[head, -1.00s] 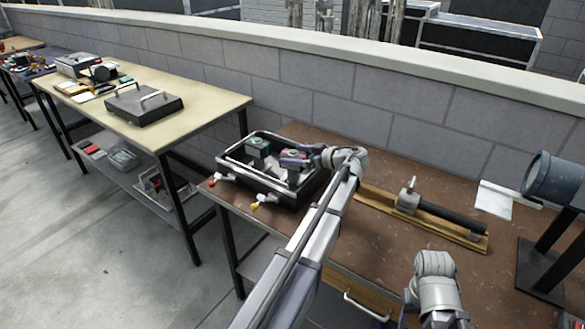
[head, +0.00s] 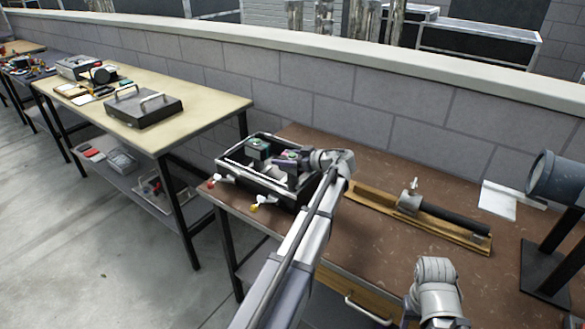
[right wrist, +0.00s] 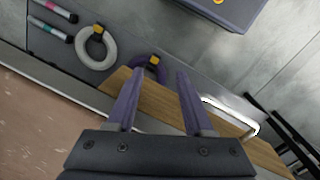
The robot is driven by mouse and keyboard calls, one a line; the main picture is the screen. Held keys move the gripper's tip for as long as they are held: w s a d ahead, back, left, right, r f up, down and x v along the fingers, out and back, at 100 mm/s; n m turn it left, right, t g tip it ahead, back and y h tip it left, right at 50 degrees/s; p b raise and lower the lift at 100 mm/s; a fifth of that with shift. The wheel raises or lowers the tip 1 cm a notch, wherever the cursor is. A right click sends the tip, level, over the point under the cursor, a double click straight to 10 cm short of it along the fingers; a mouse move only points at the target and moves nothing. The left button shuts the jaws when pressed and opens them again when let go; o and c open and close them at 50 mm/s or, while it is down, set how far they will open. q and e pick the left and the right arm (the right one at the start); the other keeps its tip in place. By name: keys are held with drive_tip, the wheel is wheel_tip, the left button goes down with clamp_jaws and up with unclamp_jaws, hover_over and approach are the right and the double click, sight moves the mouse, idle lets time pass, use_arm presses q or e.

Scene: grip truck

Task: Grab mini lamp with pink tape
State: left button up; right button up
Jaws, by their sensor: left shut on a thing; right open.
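The mini lamp with pink tape (head: 292,154) is a small dark block with a greenish top and a trace of pink, in the black open case at the left end of the brown bench. My left gripper (head: 291,162) reaches into the case from the right and is shut on this lamp, hiding much of it. I cannot tell whether the lamp is lifted. A similar lamp with a green top (head: 259,146) stands just left of it. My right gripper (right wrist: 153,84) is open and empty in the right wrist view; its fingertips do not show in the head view.
In the right wrist view, a white ring (right wrist: 97,48) and purple ring (right wrist: 155,68) lie beyond the fingers.

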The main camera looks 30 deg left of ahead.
use_arm(q)
clamp_jaws()
idle(0.5)
wheel_tip(320, 180, up, 10)
drive_tip(key=p, duration=1)
